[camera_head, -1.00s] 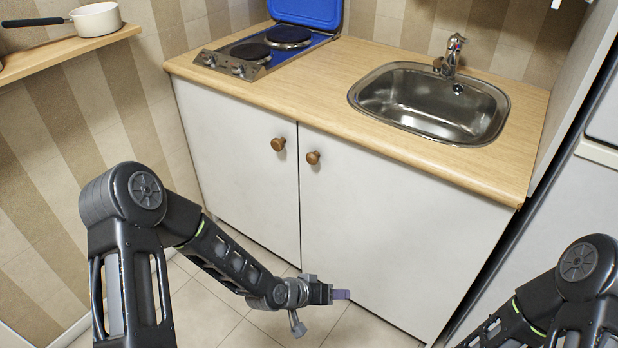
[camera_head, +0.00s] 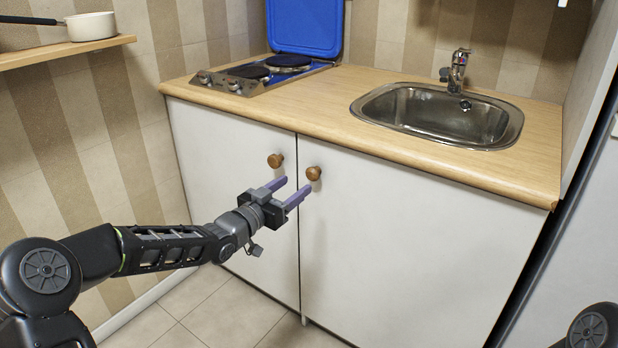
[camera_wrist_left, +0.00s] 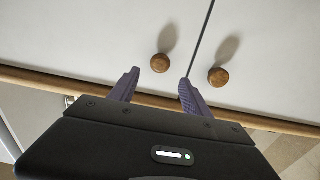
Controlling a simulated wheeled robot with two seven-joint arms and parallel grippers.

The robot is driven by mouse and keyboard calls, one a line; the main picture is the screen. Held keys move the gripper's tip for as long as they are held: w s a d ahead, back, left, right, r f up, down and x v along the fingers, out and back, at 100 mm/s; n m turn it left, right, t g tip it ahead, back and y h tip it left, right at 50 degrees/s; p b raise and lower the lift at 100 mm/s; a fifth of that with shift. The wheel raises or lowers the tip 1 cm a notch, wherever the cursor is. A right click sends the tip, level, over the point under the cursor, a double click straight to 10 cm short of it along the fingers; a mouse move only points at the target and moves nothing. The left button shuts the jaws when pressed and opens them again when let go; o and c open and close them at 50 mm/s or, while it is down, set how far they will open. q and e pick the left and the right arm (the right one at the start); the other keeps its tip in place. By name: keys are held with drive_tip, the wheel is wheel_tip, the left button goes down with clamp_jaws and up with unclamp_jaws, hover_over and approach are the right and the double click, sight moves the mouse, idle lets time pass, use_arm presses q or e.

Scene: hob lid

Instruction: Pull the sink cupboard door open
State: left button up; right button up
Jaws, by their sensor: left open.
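The sink cupboard door (camera_head: 400,245) is the white right-hand door below the sink, and it is shut. Its round brown knob (camera_head: 313,173) sits near its upper left corner. The knob also shows in the left wrist view (camera_wrist_left: 160,63), which is upside down, ahead of the fingers and in line with the gap between them. My left gripper (camera_head: 294,186) is open and empty, in front of the doors just below knob height. Its purple fingers also show in the wrist view (camera_wrist_left: 158,82). Neither finger is seen to grip the knob. My right gripper is out of view.
The left cupboard door (camera_head: 225,165) is shut too, with its own knob (camera_head: 275,160) close by, outside the fingers. Above are the wooden worktop (camera_head: 340,90), the sink (camera_head: 440,112) and the hob with its blue lid (camera_head: 305,28) raised. The tiled floor in front is clear.

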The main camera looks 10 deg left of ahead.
sight(310, 175)
use_arm(q)
drive_tip(key=b+x, duration=0.1)
drive_tip(key=x, duration=0.6)
drive_tip(key=shift+w+d, duration=0.1)
drive_tip(key=shift+w, duration=0.15)
drive_tip(key=shift+c, duration=0.2)
clamp_jaws()
idle(0.5)
